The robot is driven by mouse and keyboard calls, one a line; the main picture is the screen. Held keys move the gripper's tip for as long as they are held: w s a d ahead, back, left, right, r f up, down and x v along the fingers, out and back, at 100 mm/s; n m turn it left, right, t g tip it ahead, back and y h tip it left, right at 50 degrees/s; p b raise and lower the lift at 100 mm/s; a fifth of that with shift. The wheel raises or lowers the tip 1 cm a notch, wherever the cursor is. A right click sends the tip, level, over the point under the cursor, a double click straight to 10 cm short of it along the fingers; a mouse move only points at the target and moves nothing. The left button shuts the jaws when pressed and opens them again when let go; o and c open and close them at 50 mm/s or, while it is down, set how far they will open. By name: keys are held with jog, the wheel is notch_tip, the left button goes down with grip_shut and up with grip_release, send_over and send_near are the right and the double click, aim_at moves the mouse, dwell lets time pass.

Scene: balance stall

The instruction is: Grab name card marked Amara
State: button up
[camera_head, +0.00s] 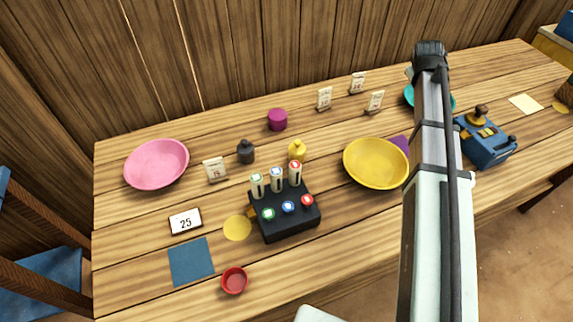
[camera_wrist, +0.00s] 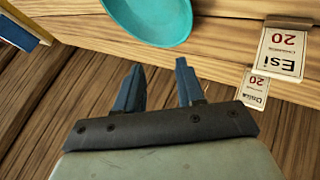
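No card is readable as Amara in either view. Several small white name cards stand on the table in the head view: one (camera_head: 215,169) by the pink bowl, and three at the back, a left one (camera_head: 324,98), a far one (camera_head: 357,83) and a right one (camera_head: 375,102). Their names are too small to read. In the wrist view, a card reading "Esi 20" (camera_wrist: 284,52) and a smaller card with 20 (camera_wrist: 254,88) appear upside down at the right. My gripper (camera_wrist: 159,64) is open and empty, near the teal bowl (camera_wrist: 152,18). In the head view my arm hides it.
The teal bowl also shows partly behind my arm (camera_head: 451,100). A yellow bowl (camera_head: 375,164), black button box (camera_head: 285,217), pink bowl (camera_head: 156,163) and blue joystick device (camera_head: 485,143) stand on the table. A plank wall runs behind it.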

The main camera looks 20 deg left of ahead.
jog(key=s+a+n+g+y, duration=0.15)
jog(key=s+a, duration=0.25)
jog(key=a, duration=0.4)
jog(key=s+a+n, duration=0.2)
jog(key=s+a, duration=0.2)
jog(key=a, duration=0.4)
notch_tip(320, 180, up, 3)
jog(key=n+g, duration=0.7)
jog(key=n, duration=0.7)
send_over(212, 160)
notch_tip(212, 160, down, 8)
jog(key=shift+w+a+f, duration=0.1)
jog(key=shift+w+a, duration=0.05)
jog(key=shift+f, duration=2.55)
jog(key=shift+c, duration=0.3)
grip_shut()
